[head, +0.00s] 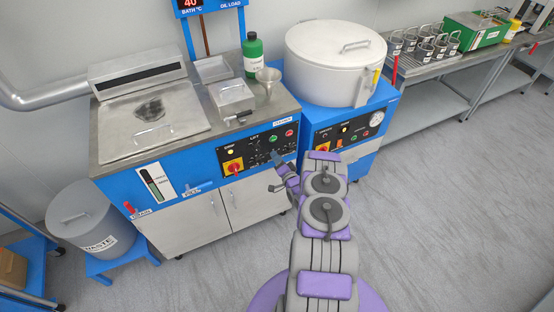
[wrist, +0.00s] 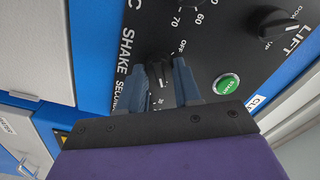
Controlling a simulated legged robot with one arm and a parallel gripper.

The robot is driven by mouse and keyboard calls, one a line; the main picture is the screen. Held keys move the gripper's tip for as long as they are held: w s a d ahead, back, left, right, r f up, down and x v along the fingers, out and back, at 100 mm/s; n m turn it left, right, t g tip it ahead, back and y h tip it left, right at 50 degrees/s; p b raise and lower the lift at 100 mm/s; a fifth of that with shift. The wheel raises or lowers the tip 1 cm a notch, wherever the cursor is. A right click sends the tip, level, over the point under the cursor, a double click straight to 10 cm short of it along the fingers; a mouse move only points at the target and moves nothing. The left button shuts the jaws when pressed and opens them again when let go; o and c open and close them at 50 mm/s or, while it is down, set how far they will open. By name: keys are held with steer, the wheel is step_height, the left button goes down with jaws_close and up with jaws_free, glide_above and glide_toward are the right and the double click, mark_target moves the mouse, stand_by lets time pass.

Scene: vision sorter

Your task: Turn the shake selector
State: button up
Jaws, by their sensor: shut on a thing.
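In the head view my gripper (head: 276,158) reaches the right part of the blue cleaner's front panel (head: 240,147); the selector is too small to make out there.
A green START button (wrist: 228,86) and the LIFT knob (wrist: 277,25) sit close by on the panel. A red knob on a yellow plate (head: 233,166) is to the left. A white lidded tank (head: 335,50) stands right of the cleaner. The grey floor is clear at right.

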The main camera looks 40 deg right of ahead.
steer(key=o, duration=1)
steer(key=shift+d+f, duration=0.1)
steer(key=shift+d, duration=0.15)
steer(key=shift+s+a, duration=0.1)
steer(key=shift+a, duration=0.05)
steer(key=p+v, duration=0.4)
steer(key=v, duration=1.3)
